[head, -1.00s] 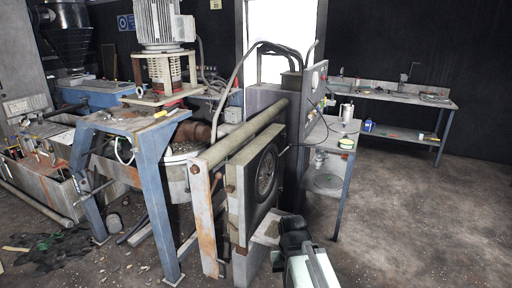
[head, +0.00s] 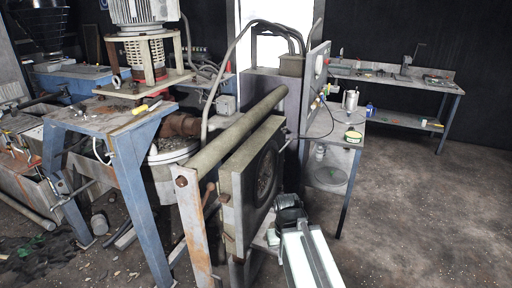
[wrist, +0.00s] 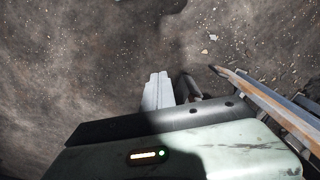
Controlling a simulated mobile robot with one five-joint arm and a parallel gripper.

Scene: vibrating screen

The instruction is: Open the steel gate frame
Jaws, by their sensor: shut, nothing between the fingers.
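The steel gate frame (head: 231,205) is, as I take it, the upright grey panel with a round dark disc in its face, below a long thick pipe at mid-left of the head view. A rust-stained steel post (head: 194,230) stands at its near left end. My gripper (head: 288,208) is just right of the panel's face, low down, at the end of my pale arm. Its fingertips are small and dark there, and I cannot tell whether they touch the panel. In the wrist view my gripper (wrist: 172,90) is shut and empty over the floor. A rusty-edged steel bar (wrist: 265,95) runs along the right.
A blue steel stand (head: 135,190) with a motor above is at the left. A small side table (head: 350,140) stands behind my gripper. A workbench (head: 400,80) is along the back wall. The concrete floor (head: 430,220) at the right is clear.

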